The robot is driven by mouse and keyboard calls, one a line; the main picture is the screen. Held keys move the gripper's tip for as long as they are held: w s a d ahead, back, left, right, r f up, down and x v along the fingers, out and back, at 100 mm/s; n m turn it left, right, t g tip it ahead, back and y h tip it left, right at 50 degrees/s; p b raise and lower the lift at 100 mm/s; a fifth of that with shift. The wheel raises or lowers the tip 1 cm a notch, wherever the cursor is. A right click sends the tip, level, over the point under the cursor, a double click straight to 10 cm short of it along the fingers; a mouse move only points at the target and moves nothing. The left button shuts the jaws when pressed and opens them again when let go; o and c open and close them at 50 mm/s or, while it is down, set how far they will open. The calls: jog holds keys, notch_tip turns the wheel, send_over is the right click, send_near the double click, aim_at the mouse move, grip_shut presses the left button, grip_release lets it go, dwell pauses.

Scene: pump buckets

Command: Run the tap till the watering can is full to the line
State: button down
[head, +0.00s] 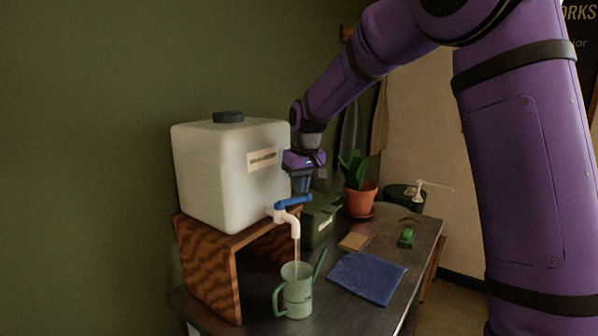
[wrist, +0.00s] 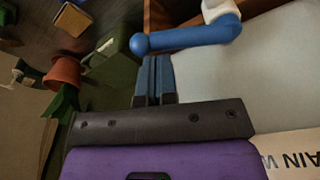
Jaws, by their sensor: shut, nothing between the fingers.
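A pale green watering can (head: 297,290) stands upright on the dark table below the tap. The white tap (head: 290,217) has a blue lever (head: 293,201), and a thin stream of water (head: 298,248) falls from its spout into the can. The water level and the line cannot be made out. The tap is on a translucent white tank (head: 232,172) on a wooden stand. My gripper (head: 302,188) is shut and empty, just above the lever. In the wrist view its fingertips (wrist: 154,62) are close to the blue lever (wrist: 190,36); whether they touch it is unclear.
A wooden stand (head: 213,275) holds the tank. A blue cloth (head: 367,277), a sponge (head: 354,242) and a green-topped brush (head: 406,237) lie on the table. A green box (head: 318,222) and a potted plant (head: 359,198) stand behind the tap.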

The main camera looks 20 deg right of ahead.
jog(key=shift+s+f, duration=0.2)
jog(key=shift+s+d, duration=0.1)
jog(key=shift+s+f, duration=0.4)
jog(key=shift+s, duration=0.15)
